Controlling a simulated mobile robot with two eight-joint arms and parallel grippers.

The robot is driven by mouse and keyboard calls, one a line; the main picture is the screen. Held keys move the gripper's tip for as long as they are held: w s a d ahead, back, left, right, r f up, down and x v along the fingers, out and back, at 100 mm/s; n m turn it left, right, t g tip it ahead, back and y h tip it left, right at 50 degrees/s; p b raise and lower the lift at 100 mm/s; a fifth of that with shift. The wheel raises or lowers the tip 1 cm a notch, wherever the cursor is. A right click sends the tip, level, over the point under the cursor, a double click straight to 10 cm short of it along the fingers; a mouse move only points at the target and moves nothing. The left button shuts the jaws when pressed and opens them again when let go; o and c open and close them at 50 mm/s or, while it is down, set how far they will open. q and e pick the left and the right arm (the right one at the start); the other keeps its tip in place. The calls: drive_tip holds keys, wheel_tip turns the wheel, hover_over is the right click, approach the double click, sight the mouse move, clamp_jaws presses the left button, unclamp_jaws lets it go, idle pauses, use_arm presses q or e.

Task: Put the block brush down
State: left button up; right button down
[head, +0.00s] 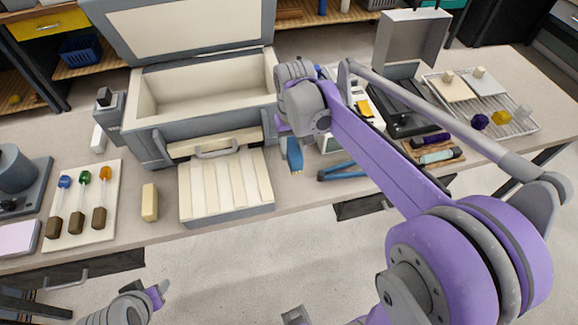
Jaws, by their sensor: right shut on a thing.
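My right gripper (284,126) is over the table just right of the grey kiln-like box, seen from above and behind its wrist. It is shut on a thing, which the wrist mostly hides. A narrow blue piece with a paler lower part, perhaps the block brush (292,155), shows just below the gripper near the table. I cannot tell whether it touches the tabletop. My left gripper (157,295) is low at the bottom left, in front of the table and away from the objects. Its finger opening is not clear.
The open grey box (150,137) has a slatted cream tray (226,212) before it. A cream block (150,203) and a board with three coloured-tip rods (112,225) lie left. Blue tongs (345,171) lie right of the gripper. Bare tabletop (300,197) shows near the front edge.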

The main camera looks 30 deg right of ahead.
drive_tip(key=f, duration=0.3)
drive_tip(key=shift+s+f, duration=0.2)
drive_tip(key=shift+f, duration=2.15)
drive_tip(key=shift+f+b, duration=0.1)
drive_tip(key=shift+b, duration=0.2)
drive_tip(key=shift+c, duration=2.2)
unclamp_jaws()
drive_tip(key=shift+w, duration=0.1)
